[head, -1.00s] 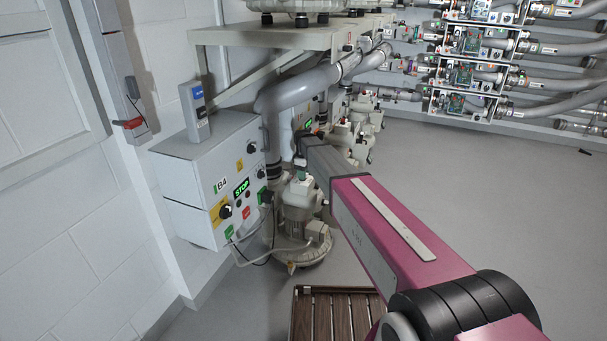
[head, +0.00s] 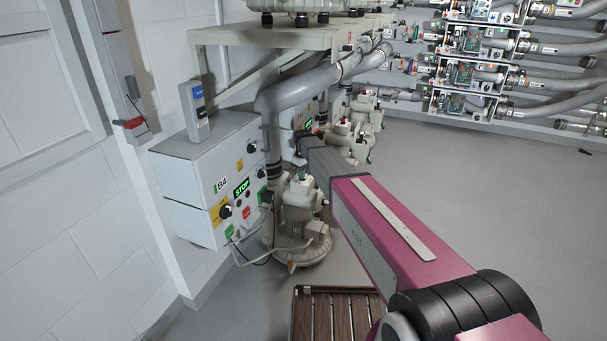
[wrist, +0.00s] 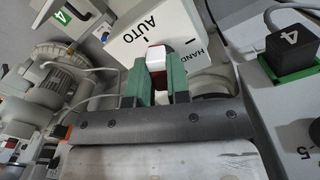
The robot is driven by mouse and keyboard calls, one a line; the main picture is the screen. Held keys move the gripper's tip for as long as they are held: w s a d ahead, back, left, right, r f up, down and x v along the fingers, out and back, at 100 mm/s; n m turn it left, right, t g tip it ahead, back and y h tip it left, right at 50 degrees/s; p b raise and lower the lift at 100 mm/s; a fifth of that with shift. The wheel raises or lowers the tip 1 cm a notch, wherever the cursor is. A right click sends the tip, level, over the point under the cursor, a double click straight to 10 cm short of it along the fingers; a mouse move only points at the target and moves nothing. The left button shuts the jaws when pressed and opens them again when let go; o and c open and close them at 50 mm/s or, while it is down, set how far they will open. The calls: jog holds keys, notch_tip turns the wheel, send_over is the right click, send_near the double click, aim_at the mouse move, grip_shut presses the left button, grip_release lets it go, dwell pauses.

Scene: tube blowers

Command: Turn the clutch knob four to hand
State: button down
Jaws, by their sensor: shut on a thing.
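In the wrist view, my gripper (wrist: 157,68) has its two green fingers closed around a small knob (wrist: 156,56) with a white top and a red side. The knob sits at a pale panel (wrist: 128,45) marked AUTO and HAND. The knob's lower part is hidden between the fingers, and I cannot tell exactly which mark it points to. In the head view, my gripper's dark end (head: 301,146) is beside the farther control box; the fingers and knob cannot be made out there.
A black block marked 4 (wrist: 290,47) stands close at the right in the wrist view. The nearer B4 control box (head: 185,165), a blower (head: 298,215) and a thick grey pipe (head: 300,90) crowd my arm's left side. Open floor (head: 480,200) lies to the right.

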jog(key=m, duration=0.6)
jog(key=shift+a+m, duration=0.15)
jog(key=shift+m, duration=0.15)
jog(key=m, duration=0.6)
jog(key=shift+a, duration=0.15)
jog(key=shift+m, duration=0.4)
jog(key=c, duration=1.1)
grip_release()
jog(key=shift+r, duration=0.1)
notch_tip(320, 180, up, 11)
jog(key=shift+f, duration=0.15)
